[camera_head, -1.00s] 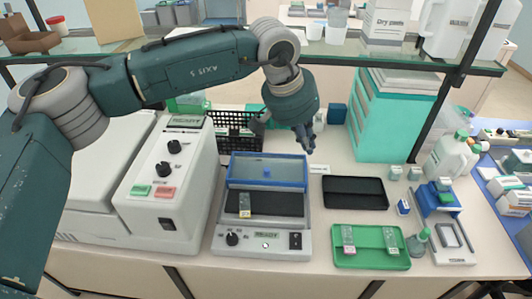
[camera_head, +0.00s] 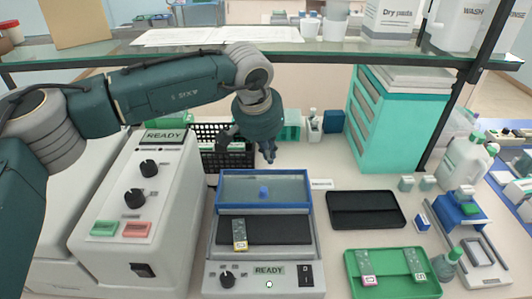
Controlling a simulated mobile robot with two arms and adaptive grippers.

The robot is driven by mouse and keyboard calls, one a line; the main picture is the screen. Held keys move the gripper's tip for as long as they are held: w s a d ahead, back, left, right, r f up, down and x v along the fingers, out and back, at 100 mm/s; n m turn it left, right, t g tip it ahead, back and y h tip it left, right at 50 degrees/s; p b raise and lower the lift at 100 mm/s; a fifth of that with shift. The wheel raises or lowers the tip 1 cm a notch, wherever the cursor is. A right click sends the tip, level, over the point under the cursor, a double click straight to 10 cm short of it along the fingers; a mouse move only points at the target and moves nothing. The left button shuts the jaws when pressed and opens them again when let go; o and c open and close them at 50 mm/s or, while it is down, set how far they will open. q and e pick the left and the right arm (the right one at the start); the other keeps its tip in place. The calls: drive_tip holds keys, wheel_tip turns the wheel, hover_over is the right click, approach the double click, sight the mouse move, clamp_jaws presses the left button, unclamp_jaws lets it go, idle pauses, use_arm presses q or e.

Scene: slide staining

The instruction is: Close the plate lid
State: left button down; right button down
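The heating plate (camera_head: 290,232) is a grey-white device with a dark surface, a knob and a READY display. Its clear, blue-framed lid (camera_head: 216,190) stands raised at the back, with a small blue knob in its middle. A labelled slide (camera_head: 240,233) lies on the plate's left part. My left gripper (camera_head: 247,148) hangs above and behind the lid's upper edge. Its fingers look spread and hold nothing; whether they touch the lid is not clear, but a small gap seems to show. My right gripper is not in view.
A large white machine (camera_head: 145,215) stands close on the left, and a black rack (camera_head: 215,160) behind it. To the right are a black tray (camera_head: 366,208) and a green tray (camera_head: 392,283) with slides. A glass shelf (camera_head: 300,50) crosses above.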

sight(268, 185)
use_arm(q)
drive_tip(key=p+x, duration=0.2)
drive_tip(key=x, duration=0.4)
drive_tip(key=shift+w+d+f, duration=0.1)
drive_tip(key=shift+f, duration=0.25)
drive_tip(key=s+p, duration=0.1)
drive_tip(key=s+a+p, duration=0.1)
drive_tip(key=shift+s+a+r, duration=0.15)
drive_tip(key=shift+s, duration=0.1)
drive_tip(key=shift+s+a, duration=0.25)
drive_tip(key=shift+s, duration=0.3)
